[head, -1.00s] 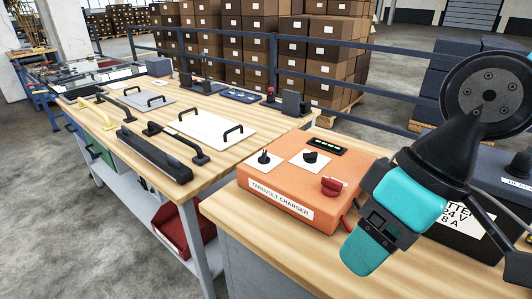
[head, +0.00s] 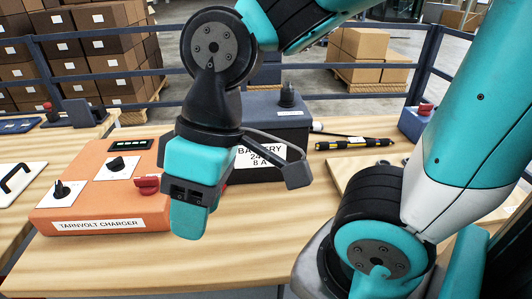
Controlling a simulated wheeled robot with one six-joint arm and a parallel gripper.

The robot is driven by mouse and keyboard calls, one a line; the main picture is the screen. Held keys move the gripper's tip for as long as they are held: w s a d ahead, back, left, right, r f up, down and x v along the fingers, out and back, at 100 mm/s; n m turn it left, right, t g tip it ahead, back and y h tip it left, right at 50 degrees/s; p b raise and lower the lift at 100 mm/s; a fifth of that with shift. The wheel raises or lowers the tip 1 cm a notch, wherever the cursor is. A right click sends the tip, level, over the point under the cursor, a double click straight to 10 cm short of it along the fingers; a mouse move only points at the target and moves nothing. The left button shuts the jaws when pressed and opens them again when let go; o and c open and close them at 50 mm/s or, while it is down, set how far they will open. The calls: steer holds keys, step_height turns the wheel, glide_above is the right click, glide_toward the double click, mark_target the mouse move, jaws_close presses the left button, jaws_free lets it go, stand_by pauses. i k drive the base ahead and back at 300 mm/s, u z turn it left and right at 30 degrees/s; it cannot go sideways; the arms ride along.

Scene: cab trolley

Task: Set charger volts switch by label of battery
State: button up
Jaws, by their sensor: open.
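The orange charger (head: 95,208), labelled TARNVOLT CHARGER, sits on the bench at the left. It has two black knobs on white plates, one front left (head: 62,190) and one further back (head: 116,164), and a red knob (head: 147,184) on the right. The plate markings are too small to read. A dark battery (head: 283,122) stands behind my gripper. Its white label (head: 262,158) reads BATTERY, 24 and 8 A, partly hidden; the earlier view shows 24 V. My gripper (head: 190,215) is open and empty, pointing down just right of the charger, partly overlapping it in view.
A yellow-and-black tool (head: 352,144) lies right of the battery. A blue box with a red button (head: 415,121) stands at the back right. A wooden board (head: 352,178) is partly hidden by my arm. The bench front (head: 130,265) is clear.

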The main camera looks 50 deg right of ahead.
mark_target(61, 192)
steer(key=z, duration=1.45)
steer(key=k, duration=0.65)
steer(key=u, duration=0.55)
steer(key=i, duration=0.5)
steer(key=k, duration=1.15)
steer(key=u, duration=1.05)
steer(key=i, duration=1.35)
steer(key=z, duration=0.3)
